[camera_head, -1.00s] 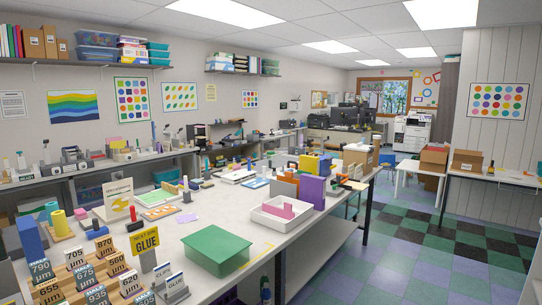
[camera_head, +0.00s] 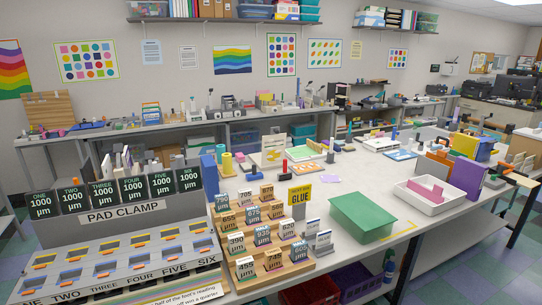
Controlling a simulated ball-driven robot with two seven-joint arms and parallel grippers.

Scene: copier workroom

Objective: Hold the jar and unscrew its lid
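I cannot make out a jar or its lid for certain among the many small items on the tables. Neither of my grippers shows in the head view, so I cannot see whether they are open or shut.
A long white table (camera_head: 340,184) carries a green lidded box (camera_head: 362,217), a white tray (camera_head: 428,207), a purple block (camera_head: 468,177) and a wooden stand of number cards (camera_head: 262,238). A pad clamp rack (camera_head: 124,217) stands at front left. A crowded bench (camera_head: 100,130) runs along the back wall.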

